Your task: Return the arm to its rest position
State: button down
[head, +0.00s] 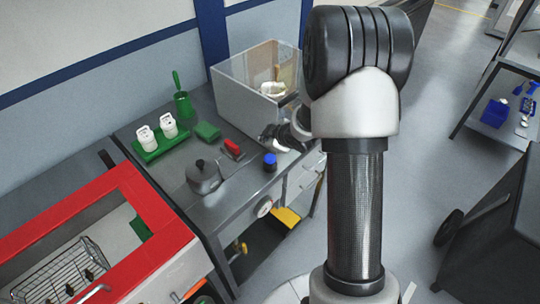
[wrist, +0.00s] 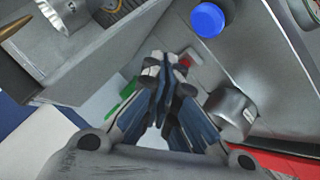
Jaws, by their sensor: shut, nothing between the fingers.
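My arm rises in the middle of the head view, and its white and black upper parts hide what lies behind. My gripper (head: 268,134) hangs over the back right part of the grey workbench (head: 225,205), in front of the clear-walled box. In the wrist view my gripper (wrist: 168,62) is shut, its fingers together with nothing between them. It appears to be above the bench top and apart from the things on it.
A green tray (head: 160,146) holds white parts. A red-framed bin (head: 60,215) is at the left.

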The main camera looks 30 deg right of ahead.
jog(key=shift+r, duration=0.1)
dwell(0.5)
jog(key=s+a+r+m+g+h+b, duration=0.1)
jog(key=s+a+r+m, duration=0.1)
jog(key=s+r, duration=0.4)
jog(key=s+a+r+m+h+b, duration=0.1)
jog(key=s+r+m+h, duration=0.2)
jog(key=r, duration=0.5)
jog(key=s+a+m+g+y, duration=0.1)
jog(key=s+a, duration=0.3)
jog(key=s, duration=0.4)
jog(key=s+a+r+m+g+y+b, duration=0.1)
jog(key=s+a, duration=0.3)
jog(key=s, duration=0.4)
jog(key=s+a+r+m+g+y, duration=0.1)
jog(key=s+a, duration=0.3)
jog(key=s, duration=0.4)
jog(key=shift+s+a+r+m+g+y, duration=0.3)
jog(key=shift+s+m+y, duration=0.1)
jog(key=shift+m, duration=0.2)
jog(key=c, duration=2.3)
grip_release()
